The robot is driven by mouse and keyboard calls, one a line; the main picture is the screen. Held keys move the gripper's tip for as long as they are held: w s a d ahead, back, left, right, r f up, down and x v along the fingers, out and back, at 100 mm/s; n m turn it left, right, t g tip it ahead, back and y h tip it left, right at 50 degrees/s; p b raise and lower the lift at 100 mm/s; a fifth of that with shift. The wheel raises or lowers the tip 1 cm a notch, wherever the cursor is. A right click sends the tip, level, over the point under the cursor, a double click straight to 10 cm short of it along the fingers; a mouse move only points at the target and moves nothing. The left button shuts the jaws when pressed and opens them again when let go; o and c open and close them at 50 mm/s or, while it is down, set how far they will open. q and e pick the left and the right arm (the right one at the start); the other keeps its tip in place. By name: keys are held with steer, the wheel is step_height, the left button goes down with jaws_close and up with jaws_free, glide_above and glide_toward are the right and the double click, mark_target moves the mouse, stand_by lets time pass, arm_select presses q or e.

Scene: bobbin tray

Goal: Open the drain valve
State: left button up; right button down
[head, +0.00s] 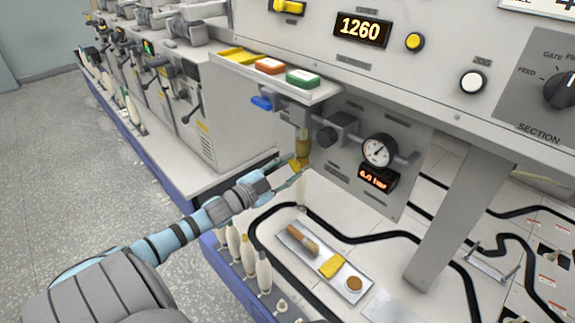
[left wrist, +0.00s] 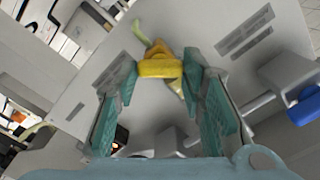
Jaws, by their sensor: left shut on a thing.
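The drain valve is a yellow knob (head: 297,163) under an amber filter bowl (head: 303,146) on the grey panel. My left gripper (head: 298,171) reaches it from the lower left, with its fingers on either side of the knob. In the left wrist view the yellow knob (left wrist: 160,68) sits between the teal fingertips of the left gripper (left wrist: 159,78), which is shut on it. Whether the knob is turned cannot be told. My right gripper is not in view.
A blue lever (head: 262,103) is on the pipe left of the bowl. A black knob (head: 328,137), a pressure gauge (head: 377,150) and a 6.0 bar display (head: 373,180) are to the right. A shelf with coloured boxes (head: 318,95) overhangs. A tray (head: 315,272) lies below.

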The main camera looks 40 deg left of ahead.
arm_select(q)
steer(key=m+p, duration=0.2)
steer(key=m, duration=0.1)
steer(key=shift+m, duration=0.4)
steer(key=m+p, duration=0.2)
steer(key=m, duration=0.1)
steer(key=shift+f+m+p, duration=0.1)
steer(key=shift+m+p, duration=0.3)
steer(key=shift+m, duration=0.8)
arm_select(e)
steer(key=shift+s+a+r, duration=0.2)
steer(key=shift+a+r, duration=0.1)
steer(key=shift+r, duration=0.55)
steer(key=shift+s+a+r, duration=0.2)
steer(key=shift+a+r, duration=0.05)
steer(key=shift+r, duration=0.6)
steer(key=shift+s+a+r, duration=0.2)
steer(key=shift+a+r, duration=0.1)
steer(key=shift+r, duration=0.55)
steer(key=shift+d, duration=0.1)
arm_select(q)
steer(key=o, duration=1.1)
steer(key=shift+o, duration=0.2)
steer(key=shift+s, duration=0.15)
steer(key=s+a, duration=0.1)
steer(key=s, duration=1)
steer(key=shift+s, duration=0.4)
